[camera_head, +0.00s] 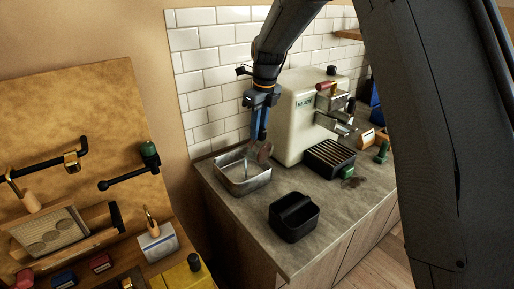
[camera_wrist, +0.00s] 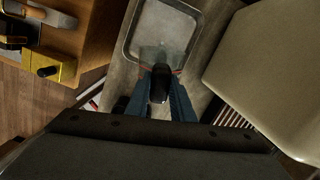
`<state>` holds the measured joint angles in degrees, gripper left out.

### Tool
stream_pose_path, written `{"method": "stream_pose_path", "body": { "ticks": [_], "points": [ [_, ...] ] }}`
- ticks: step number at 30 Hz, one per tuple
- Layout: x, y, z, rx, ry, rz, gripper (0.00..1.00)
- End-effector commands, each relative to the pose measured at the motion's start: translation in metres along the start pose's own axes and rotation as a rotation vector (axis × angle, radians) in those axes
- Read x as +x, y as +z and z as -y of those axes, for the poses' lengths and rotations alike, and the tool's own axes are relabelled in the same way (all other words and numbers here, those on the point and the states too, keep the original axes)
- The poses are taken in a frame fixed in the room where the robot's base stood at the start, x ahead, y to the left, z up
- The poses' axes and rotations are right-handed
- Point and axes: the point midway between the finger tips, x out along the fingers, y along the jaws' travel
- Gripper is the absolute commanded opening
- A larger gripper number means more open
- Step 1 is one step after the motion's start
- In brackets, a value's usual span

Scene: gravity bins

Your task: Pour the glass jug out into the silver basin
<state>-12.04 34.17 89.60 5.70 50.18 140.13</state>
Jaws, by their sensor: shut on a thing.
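The silver basin (camera_head: 246,187) is a square metal tub at the back left corner of the counter; it also fills the top middle of the wrist view (camera_wrist: 128,38). My gripper (camera_head: 262,136) points down at the basin's right back edge, its blue fingers shut on the glass jug. In the wrist view the jug (camera_wrist: 161,54) is clear and faint, over the near part of the basin, with a dark part (camera_wrist: 160,86) between the fingers. The jug's tilt and contents are hard to make out. A brownish round shape (camera_head: 265,151) shows beside the fingertips in the head view.
A cream coffee machine (camera_head: 305,105) stands close to the right of my gripper, with a slatted drip tray (camera_head: 330,158) in front. A black bin (camera_head: 294,218) stands on the counter's front. Bare counter (camera_head: 245,212) lies between bin and basin. A wooden board with tools is at left.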

Motion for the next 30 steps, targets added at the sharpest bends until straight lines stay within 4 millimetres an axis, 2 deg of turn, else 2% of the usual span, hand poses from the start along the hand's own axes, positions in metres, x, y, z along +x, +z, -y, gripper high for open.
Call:
{"method": "stream_pose_path", "body": {
  "ticks": [9,21,30],
  "points": [
    [-0.001,-0.001,0.0,0.001,0.001,0.009,0.0],
    [0.002,-0.024,0.0,0.004,0.001,0.166,0.0],
    [0.001,-0.025,0.0,0.001,-0.001,0.176,0.0]
  ]
}}
